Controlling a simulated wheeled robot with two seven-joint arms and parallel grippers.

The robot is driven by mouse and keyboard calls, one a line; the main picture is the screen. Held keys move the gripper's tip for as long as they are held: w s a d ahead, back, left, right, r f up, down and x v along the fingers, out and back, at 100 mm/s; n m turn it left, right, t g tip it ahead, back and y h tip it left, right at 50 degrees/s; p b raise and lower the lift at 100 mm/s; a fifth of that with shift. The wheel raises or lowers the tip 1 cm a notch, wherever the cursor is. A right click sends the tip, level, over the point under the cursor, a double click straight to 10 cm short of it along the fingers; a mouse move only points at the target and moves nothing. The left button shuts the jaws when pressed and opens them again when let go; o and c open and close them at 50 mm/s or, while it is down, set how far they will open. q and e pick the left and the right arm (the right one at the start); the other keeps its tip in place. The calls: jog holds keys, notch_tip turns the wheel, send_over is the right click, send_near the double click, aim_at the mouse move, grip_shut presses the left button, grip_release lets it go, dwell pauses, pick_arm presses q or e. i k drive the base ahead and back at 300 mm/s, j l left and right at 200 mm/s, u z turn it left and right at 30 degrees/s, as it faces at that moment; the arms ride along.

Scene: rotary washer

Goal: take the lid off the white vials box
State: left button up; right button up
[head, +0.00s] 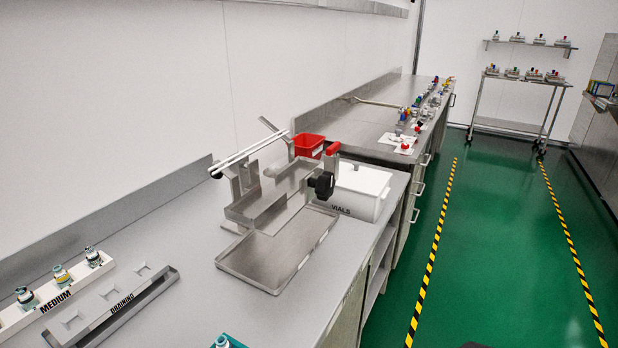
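The white vials box (351,203) stands on the steel counter, right of the middle in the head view, marked "VIALS". Its white lid (362,177) is on top, with a small knob near its back. The metal fixture in front hides part of the box's left side. Neither of my grippers shows in this view.
A metal fixture with a tray (268,264), a black knob (322,184) and a red-tipped lever stands directly in front of the box. A red bin (308,145) is behind. The MEDIUM rack (52,298) and DRAINING rack (118,310) are at lower left. Green floor lies right.

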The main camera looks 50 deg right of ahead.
aim_at(354, 176)
jog(key=z, duration=1.95)
jog(key=l+u, duration=0.2)
jog(key=l, duration=0.35)
jog(key=i+l+u, duration=0.25)
jog(key=l, duration=0.35)
jog(key=i+l+u, duration=0.25)
jog(key=l, duration=0.45)
jog(key=i+l+u, duration=0.15)
jog(key=l, duration=0.2)
jog(key=i+l+u, duration=0.25)
jog(key=i+l, duration=0.15)
jog(key=l, duration=0.2)
jog(key=i+l+u, duration=0.1)
jog(key=l, duration=0.25)
jog(key=i+l+u, duration=0.1)
jog(key=l, duration=0.25)
jog(key=i+l+u, duration=0.1)
jog(key=i+l, duration=0.15)
jog(key=i+l+u, duration=0.15)
jog(key=l, duration=0.35)
